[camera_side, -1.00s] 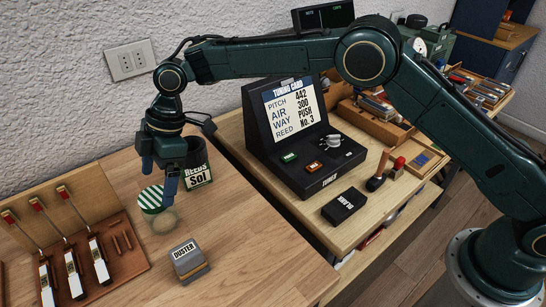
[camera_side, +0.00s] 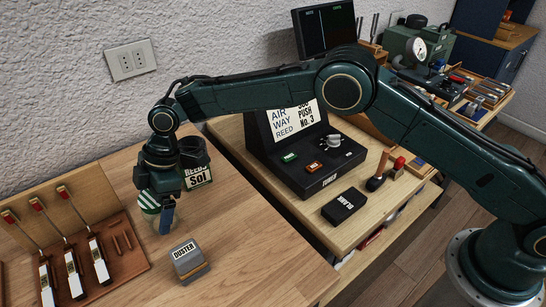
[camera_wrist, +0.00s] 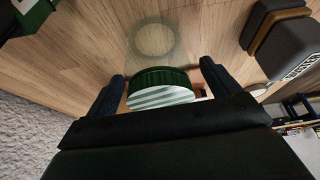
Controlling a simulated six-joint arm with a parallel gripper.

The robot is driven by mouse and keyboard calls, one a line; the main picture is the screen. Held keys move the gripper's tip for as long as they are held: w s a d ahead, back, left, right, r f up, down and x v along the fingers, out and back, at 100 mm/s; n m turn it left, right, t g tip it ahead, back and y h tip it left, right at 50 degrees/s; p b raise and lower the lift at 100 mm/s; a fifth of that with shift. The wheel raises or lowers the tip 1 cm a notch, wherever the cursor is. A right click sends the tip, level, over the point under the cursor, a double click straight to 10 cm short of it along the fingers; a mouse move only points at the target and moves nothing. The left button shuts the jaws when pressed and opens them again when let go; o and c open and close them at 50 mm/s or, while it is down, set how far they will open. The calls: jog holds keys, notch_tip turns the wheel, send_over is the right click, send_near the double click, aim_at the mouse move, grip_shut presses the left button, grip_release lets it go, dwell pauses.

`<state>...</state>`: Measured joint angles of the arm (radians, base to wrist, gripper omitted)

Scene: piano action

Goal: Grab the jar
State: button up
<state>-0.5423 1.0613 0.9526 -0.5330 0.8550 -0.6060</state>
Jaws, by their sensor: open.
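The jar (camera_side: 149,203) stands on the wooden table in the side view, with a green-and-white striped lid and a clear body. My gripper (camera_side: 158,213) is lowered over it, and its fingers hide much of the jar. In the wrist view the jar's striped lid (camera_wrist: 160,88) sits between the two open fingers of my gripper (camera_wrist: 160,92). There is a gap on each side of the lid, wider on the right. The clear glass (camera_wrist: 154,40) shows beyond the lid.
A dark "REEDS SOL" cup (camera_side: 197,170) stands close behind the jar. A grey "DUSTER" block (camera_side: 188,261) lies to its front right. A wooden rack with piano keys (camera_side: 75,265) is to the left. The table front is clear.

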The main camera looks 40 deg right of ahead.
jog(key=shift+a+f, duration=0.2)
jog(key=shift+f, duration=0.2)
jog(key=c, duration=1.2)
jog(key=shift+r, duration=0.1)
jog(key=shift+r, duration=4.95)
